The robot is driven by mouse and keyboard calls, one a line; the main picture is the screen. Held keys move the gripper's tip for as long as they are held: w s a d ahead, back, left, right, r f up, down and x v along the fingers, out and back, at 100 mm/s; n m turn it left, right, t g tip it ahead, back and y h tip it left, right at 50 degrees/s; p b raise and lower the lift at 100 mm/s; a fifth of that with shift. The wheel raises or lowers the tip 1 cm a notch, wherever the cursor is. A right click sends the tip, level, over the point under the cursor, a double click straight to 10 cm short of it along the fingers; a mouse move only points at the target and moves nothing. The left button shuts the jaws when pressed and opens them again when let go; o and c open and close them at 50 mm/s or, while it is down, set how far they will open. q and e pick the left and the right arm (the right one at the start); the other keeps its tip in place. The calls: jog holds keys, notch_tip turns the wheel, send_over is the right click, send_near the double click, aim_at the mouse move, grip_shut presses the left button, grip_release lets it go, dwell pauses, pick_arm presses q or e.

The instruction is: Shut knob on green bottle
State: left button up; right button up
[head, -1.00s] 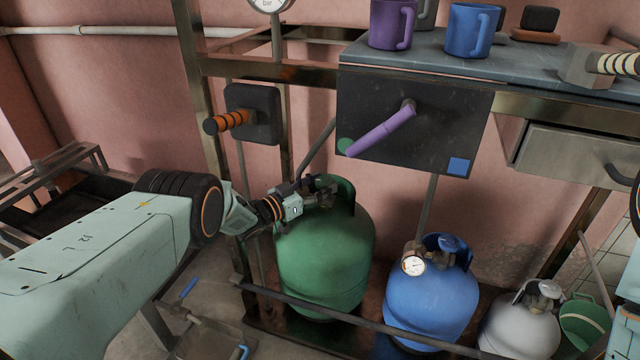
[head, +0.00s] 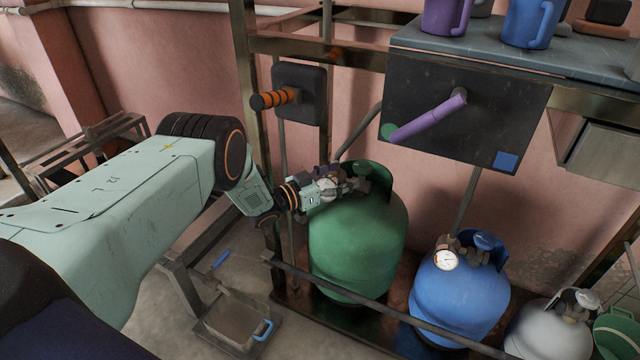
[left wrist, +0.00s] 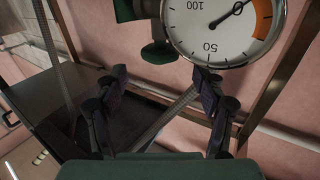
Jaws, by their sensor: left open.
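My left gripper (head: 350,186) is at the top of the green bottle, close to the knob. In the left wrist view its fingers (left wrist: 160,84) are apart and nothing is between the tips; the knob lies just beyond them. My right gripper is not in view.
A blue bottle (head: 458,295) with a gauge and a grey bottle (head: 548,330) stand to the right. A low rail (head: 340,298) runs in front of the bottles. Above are a dark panel with a purple lever (head: 430,118) and an orange-striped handle (head: 275,98).

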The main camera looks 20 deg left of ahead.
pick_arm(q)
jog(key=v, duration=0.6)
jog(key=shift+s, duration=0.2)
jog(key=shift+a, duration=0.15)
